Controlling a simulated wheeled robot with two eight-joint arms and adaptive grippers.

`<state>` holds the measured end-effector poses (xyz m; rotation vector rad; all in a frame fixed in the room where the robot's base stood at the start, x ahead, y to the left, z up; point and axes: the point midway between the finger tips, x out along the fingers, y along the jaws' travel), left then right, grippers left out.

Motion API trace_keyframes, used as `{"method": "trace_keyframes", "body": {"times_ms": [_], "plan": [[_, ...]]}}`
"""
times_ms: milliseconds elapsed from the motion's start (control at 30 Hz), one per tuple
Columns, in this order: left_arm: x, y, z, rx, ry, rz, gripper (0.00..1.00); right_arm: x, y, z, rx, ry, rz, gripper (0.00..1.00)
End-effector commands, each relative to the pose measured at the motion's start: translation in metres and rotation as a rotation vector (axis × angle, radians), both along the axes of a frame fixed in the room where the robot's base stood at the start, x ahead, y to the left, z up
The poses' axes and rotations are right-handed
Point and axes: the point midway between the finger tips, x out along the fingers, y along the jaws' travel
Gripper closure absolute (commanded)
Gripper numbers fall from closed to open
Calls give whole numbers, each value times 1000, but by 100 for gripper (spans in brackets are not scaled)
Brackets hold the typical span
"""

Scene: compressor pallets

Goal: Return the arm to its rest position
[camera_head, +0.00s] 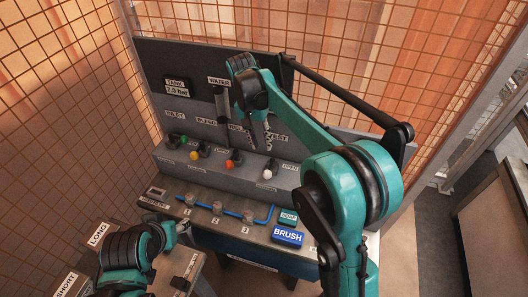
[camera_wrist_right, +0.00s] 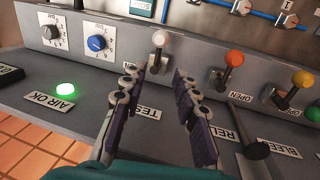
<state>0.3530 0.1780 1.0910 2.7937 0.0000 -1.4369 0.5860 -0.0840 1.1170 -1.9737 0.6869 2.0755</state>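My right arm (camera_head: 345,185) comes in from the lower right and reaches over the grey control panel. Its right gripper (camera_head: 262,138) hangs in front of the panel's upper part. In the right wrist view the same gripper (camera_wrist_right: 158,80) has its two dark fingers apart with nothing between them. A white-knobbed lever (camera_wrist_right: 159,42) stands just beyond the fingertips, with no clear contact.
The panel carries levers with orange (camera_wrist_right: 234,58), yellow (camera_wrist_right: 302,79), green and white knobs. A blue dial (camera_wrist_right: 96,43) and a lit green lamp (camera_wrist_right: 65,90) are beside them. Wire mesh (camera_head: 60,90) encloses the back.

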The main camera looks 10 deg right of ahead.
Motion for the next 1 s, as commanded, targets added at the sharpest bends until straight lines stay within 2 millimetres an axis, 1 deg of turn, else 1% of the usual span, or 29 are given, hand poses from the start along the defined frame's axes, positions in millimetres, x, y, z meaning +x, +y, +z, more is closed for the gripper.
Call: {"method": "trace_keyframes", "body": {"times_ms": [100, 200, 600, 700, 767, 867, 967, 1000], "plan": [[0, 0, 0, 0, 0, 0, 51, 0, 2, 8, 0, 0, 0, 70], [0, 0, 0, 0, 0, 0, 51, 1, 2, 11, 0, 0, 0, 70], [0, 0, 0, 0, 0, 0, 51, 1, 2, 10, 0, 0, 0, 70], [0, 0, -1, 0, 0, 0, 51, -3, -1, 12, 6, -8, 7, 70], [0, 0, -3, 0, 0, 0, 51, -9, -5, 14, 15, -22, 21, 70], [0, 0, -8, 0, 0, 0, 51, -27, -17, 19, 40, -69, 63, 70], [0, 0, -14, 0, 0, 0, 51, -53, -33, 23, 71, -139, 124, 70], [0, 0, -16, 0, 0, 0, 51, -65, -38, 23, 82, -171, 151, 70]]}}
